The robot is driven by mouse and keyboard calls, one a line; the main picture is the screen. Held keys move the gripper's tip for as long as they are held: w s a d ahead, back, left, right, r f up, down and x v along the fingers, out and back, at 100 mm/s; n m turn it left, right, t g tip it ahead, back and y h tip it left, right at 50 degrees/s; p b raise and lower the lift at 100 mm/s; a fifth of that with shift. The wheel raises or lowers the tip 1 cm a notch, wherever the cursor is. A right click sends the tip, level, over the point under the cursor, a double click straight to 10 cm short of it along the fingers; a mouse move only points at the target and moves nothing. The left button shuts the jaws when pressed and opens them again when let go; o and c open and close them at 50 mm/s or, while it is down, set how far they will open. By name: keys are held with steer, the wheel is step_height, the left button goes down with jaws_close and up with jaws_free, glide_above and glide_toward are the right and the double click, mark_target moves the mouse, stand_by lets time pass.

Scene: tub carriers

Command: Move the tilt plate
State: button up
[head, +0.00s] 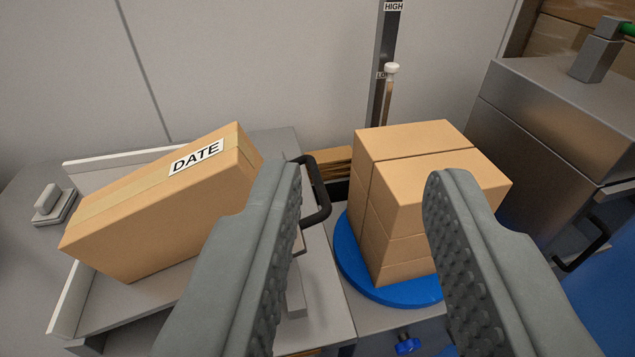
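A grey plate with raised white edges (68,306), which looks like the tilt plate, is at the left. A long cardboard box (150,215) marked DATE lies tilted on it, its right end higher. A black handle (322,195) shows just right of my left finger; that finger hides part of it and where it joins. My gripper (362,185) is open, its two grey ribbed fingers wide apart. Nothing is held between them. The right finger overlaps the stacked boxes in the picture; I cannot tell the gap.
Stacked cardboard boxes (405,200) stand on a blue round turntable (352,270) at the centre right. Behind them rises a metal post (384,50) marked HIGH, with a white-topped rod (391,70). A steel cabinet (540,130) stands at the right. A small grey block (47,200) sits far left.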

steer(key=w+n+g, duration=0.1)
steer(key=w+g, duration=0.7)
steer(key=w, duration=0.6)
steer(key=n+g+y, duration=0.2)
steer(key=n+g, duration=0.1)
steer(key=g, duration=0.6)
glide_toward(319, 179)
steer(key=f, duration=0.2)
steer(key=a+f, duration=0.1)
steer(key=f, duration=0.5)
steer(key=shift+s+a, duration=0.1)
steer(key=shift+a, duration=0.05)
jaws_close()
